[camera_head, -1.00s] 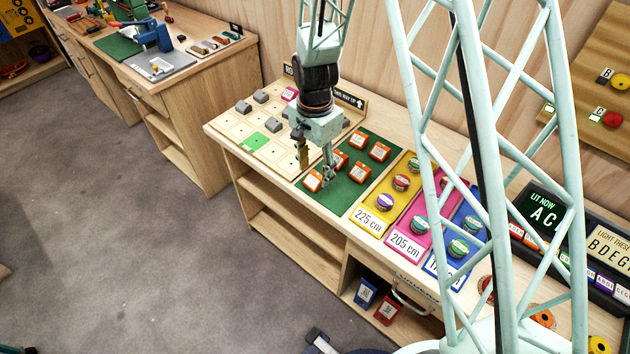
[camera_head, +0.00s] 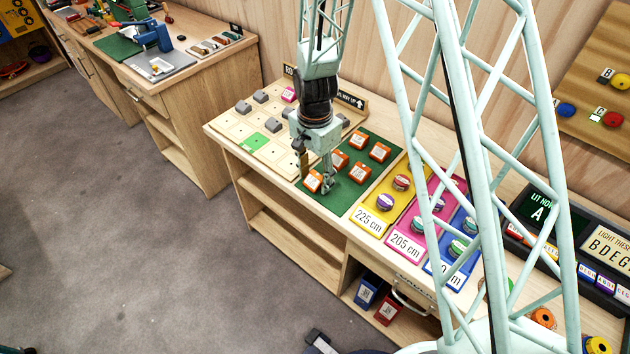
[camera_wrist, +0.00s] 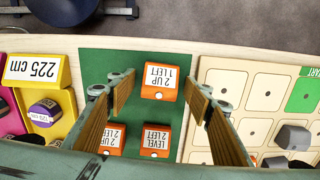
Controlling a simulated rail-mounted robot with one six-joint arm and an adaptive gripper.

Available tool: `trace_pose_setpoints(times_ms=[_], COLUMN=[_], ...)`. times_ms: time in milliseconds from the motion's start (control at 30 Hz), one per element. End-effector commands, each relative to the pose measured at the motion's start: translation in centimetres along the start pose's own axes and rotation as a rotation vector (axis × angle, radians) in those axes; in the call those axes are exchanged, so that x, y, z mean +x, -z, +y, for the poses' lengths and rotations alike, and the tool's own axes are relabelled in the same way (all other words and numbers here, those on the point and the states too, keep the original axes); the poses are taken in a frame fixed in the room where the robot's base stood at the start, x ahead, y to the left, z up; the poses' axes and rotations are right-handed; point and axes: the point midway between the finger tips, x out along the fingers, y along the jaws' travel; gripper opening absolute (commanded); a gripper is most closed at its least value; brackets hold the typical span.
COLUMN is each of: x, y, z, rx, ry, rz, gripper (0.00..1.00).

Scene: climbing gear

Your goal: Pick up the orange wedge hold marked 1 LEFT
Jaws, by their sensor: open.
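An orange wedge hold (camera_wrist: 160,77) with a white label reading "2 UP 1 LEFT" lies on the green mat (camera_wrist: 95,60), near its front edge. It also shows in the head view (camera_head: 313,182). My gripper (camera_wrist: 160,88) is open, with one finger on each side of this hold and a gap on both sides in the wrist view. Nothing is held. Two more orange holds sit nearer the wrist: one reads "2 UP 2 LEFT" (camera_wrist: 108,140), the other "LEVEL 2 LEFT" (camera_wrist: 156,142). Further orange holds (camera_head: 380,151) stand on the mat in the head view.
A pale panel of squares (camera_head: 225,125) with several grey holds and a green square lies left of the mat. Yellow, pink and blue boards (camera_head: 372,222) with round holds lie to its right. An upright sign (camera_head: 350,98) stands behind.

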Motion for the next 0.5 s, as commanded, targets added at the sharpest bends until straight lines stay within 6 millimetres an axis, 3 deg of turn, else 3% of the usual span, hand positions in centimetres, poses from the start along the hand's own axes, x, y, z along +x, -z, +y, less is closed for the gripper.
trace_pose_setpoints(times_ms=[67, 333, 500], x=[0.0, -0.01, -0.01], y=[0.0, 0.0, 0.0], z=[0.0, 0.0, 0.0], rx=[0.0, 0.0, 0.0], ry=[0.0, 0.0, 0.0], rz=[0.0, 0.0, 0.0], gripper=[0.45, 0.2, 0.2])
